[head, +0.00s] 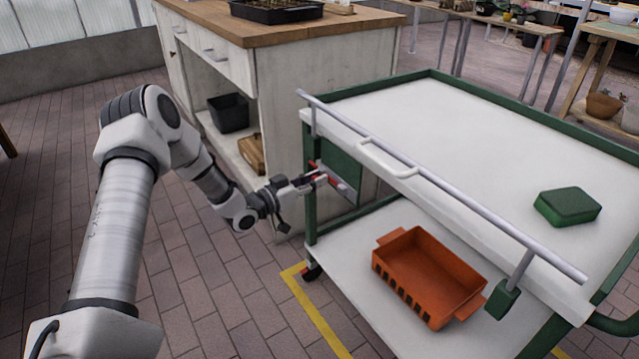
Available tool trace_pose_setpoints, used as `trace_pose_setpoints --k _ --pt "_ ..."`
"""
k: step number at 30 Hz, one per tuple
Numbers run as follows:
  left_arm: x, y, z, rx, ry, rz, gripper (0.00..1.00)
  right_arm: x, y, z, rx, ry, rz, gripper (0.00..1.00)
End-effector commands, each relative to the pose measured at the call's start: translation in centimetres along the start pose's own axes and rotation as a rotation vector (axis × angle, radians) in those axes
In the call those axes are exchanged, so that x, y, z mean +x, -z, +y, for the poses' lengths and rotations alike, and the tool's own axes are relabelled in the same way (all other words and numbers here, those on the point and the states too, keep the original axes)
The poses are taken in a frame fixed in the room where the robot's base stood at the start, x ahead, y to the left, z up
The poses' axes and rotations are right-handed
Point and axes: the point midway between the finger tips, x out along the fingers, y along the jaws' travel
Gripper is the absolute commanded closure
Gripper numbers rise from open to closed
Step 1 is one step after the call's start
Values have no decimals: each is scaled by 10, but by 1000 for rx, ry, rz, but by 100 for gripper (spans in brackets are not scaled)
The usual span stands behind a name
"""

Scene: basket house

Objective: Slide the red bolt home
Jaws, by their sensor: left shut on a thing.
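The red bolt (316,164) shows as small red parts at a green plate (341,166) on the near left side of the trolley, under its top. My left gripper (317,179) is at the bolt, its fingers shut on a red part of it. The fingers hide much of the bolt, so I cannot tell how far it has slid. My right gripper is not in view.
The trolley (440,130) has a white top with a grey rail (440,183). A green box (568,206) lies on top. An orange basket (428,272) sits on the lower shelf. A white cabinet (280,110) stands close behind my left gripper. Brick floor is free at the left.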

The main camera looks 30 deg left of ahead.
Motion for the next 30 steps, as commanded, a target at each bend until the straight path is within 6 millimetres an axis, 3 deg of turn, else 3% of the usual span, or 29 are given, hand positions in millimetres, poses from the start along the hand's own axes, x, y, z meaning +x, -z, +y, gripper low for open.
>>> trace_pose_setpoints --k 5,6,8,9,20,30 --pt "1 3 -3 2 8 6 100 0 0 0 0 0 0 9" --pt "1 3 -3 2 8 7 74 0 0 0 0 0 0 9" --pt "1 3 -3 2 8 7 53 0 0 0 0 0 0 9" --pt "1 3 -3 2 8 6 50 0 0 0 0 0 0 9" --pt "-6 2 -3 -1 9 5 50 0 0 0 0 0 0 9" --pt "-75 4 -4 -6 14 11 50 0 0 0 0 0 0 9"
